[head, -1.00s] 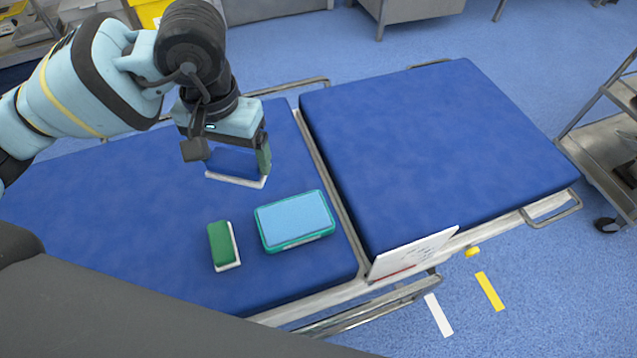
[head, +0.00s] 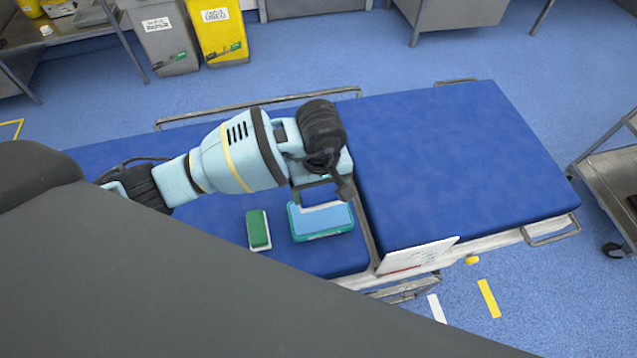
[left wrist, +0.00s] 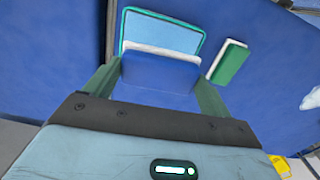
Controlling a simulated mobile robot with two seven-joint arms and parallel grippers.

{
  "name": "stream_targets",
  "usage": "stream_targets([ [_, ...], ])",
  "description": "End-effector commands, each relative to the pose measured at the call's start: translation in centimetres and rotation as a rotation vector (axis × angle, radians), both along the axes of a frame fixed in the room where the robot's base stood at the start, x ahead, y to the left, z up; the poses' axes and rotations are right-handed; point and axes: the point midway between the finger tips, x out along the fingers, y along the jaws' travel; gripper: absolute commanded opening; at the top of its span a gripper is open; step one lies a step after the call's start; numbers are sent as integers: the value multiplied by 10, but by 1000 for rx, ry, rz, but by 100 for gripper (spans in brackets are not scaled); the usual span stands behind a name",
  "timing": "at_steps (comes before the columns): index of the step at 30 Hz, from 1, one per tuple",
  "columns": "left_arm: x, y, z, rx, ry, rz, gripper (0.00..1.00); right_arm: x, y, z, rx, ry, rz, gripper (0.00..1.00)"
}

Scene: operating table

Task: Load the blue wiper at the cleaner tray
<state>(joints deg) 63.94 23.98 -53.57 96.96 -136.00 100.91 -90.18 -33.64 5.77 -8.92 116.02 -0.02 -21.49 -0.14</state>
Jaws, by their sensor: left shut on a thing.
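The blue wiper (left wrist: 160,72) has a white pad along its edge and is held between the two green fingers of my left gripper (left wrist: 157,74). In the head view my left gripper (head: 322,188) is at the far side of the cleaner tray (head: 325,236), and the wiper's white edge (head: 322,207) overlaps the tray's far part. The tray has a light blue surface and a teal rim; it also shows in the left wrist view (left wrist: 166,26). I cannot tell whether the wiper touches the tray. My right gripper is not in view.
A green wiper with a white pad (head: 258,230) lies left of the tray on the blue operating table (head: 450,160). The table's right section is clear. A white sign (head: 418,255) stands at the near edge. A metal cart (head: 610,180) is at the right.

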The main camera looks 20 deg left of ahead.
Motion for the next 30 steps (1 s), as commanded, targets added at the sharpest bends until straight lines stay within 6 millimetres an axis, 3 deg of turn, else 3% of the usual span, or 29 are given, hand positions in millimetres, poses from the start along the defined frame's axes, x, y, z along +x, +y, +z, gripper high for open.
stream_targets([
  [11,-1,0,-9,0,3,1,65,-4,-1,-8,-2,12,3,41],
  [30,-1,0,-61,0,2,1,65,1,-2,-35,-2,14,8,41],
])
